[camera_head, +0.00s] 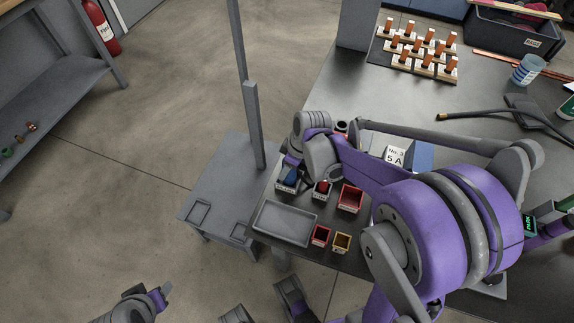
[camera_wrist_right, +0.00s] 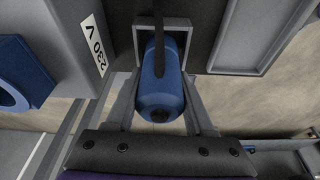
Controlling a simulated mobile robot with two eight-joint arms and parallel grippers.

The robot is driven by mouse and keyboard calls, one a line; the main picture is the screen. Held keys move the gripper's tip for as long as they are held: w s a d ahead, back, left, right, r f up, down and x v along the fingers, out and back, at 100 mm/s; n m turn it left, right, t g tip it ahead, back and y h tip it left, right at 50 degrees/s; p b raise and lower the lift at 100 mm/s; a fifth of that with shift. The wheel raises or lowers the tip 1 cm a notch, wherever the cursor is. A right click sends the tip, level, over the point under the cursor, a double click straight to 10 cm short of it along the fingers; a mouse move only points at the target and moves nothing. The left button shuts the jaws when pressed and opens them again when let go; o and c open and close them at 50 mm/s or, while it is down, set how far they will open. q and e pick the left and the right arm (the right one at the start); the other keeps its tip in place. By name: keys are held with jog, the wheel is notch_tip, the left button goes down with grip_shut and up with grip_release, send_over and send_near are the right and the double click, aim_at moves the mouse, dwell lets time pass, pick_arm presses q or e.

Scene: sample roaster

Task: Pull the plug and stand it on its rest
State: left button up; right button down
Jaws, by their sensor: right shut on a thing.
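In the right wrist view a blue, barrel-shaped plug (camera_wrist_right: 161,82) with a black cable (camera_wrist_right: 159,22) sits between the fingers of my right gripper (camera_wrist_right: 162,75). The gripper is shut on it. A light grey square frame (camera_wrist_right: 140,40) lies around or behind the cable end of the plug; I cannot tell whether they touch. A blue round fitting (camera_wrist_right: 22,75) shows at the left edge, beside a grey box (camera_wrist_right: 62,40) labelled 230 V. In the head view my right gripper (camera_head: 291,165) is small and partly hidden by its wrist. My left gripper (camera_head: 160,292) is low at the left, away from the bench; its jaw opening is unclear.
A rack of several orange-topped pieces (camera_head: 415,52) stands at the back. A grey post (camera_head: 251,110) rises left of the bench.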

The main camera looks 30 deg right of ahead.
jog(key=shift+f+b, duration=0.3)
jog(key=shift+f, duration=0.25)
jog(key=shift+c, duration=0.9)
grip_release()
jog(key=p+v, duration=0.2)
jog(key=v, duration=0.8)
jog(key=shift+s+r+p, duration=0.1)
jog(key=shift+r+p, duration=0.25)
jog(key=shift+r, duration=0.05)
